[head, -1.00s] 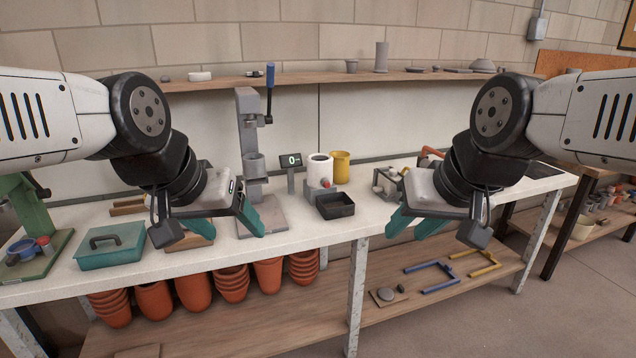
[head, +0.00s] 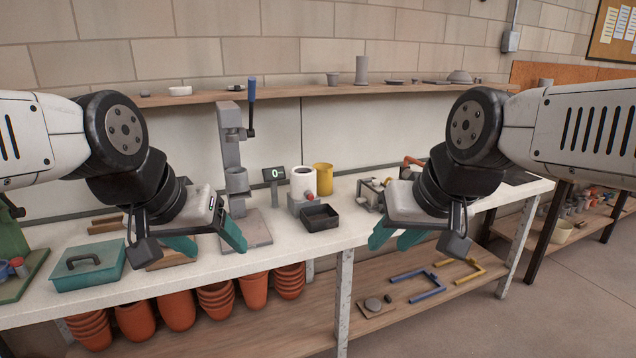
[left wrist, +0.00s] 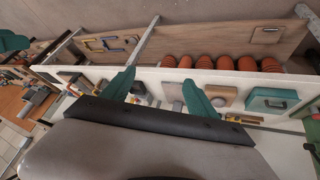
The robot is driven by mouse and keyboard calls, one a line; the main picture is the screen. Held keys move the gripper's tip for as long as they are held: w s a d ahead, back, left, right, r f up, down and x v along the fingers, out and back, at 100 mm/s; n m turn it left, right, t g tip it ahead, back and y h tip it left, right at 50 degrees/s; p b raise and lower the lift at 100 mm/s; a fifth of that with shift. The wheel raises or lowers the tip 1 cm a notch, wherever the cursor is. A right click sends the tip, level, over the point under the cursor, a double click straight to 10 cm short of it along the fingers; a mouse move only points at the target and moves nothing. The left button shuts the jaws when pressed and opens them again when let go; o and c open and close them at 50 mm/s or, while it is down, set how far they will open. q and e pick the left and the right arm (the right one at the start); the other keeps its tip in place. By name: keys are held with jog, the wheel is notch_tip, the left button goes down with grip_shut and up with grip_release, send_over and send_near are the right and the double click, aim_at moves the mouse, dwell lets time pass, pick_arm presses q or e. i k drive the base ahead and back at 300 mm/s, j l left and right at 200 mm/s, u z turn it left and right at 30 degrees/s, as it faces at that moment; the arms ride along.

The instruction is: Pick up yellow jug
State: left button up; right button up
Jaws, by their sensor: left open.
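The yellow jug (head: 323,178) stands upright at the back of the white bench, just right of and behind a white cylinder (head: 303,180). Its handle cannot be made out. My left gripper (head: 207,241) is open and empty in front of the bench, left of the jug and nearer to me. In the left wrist view its two teal fingers (left wrist: 157,78) are spread with nothing between them. My right gripper (head: 391,243) has its teal fingers apart and empty, right of the jug and nearer to me.
A black tray (head: 320,218) sits in front of the jug. A grey lever press (head: 234,170) stands to the left, beside a small display (head: 274,174). A teal box (head: 88,266) is at the bench's left. A shelf (head: 300,95) runs above. Terracotta pots (head: 176,309) stand below.

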aim_at(325, 170)
jog(key=i+l+u, duration=0.4)
jog(key=i, duration=0.15)
jog(key=i+l+u, duration=0.35)
jog(key=i+l, duration=0.15)
jog(key=i+l+u, duration=0.4)
jog(key=l, duration=0.3)
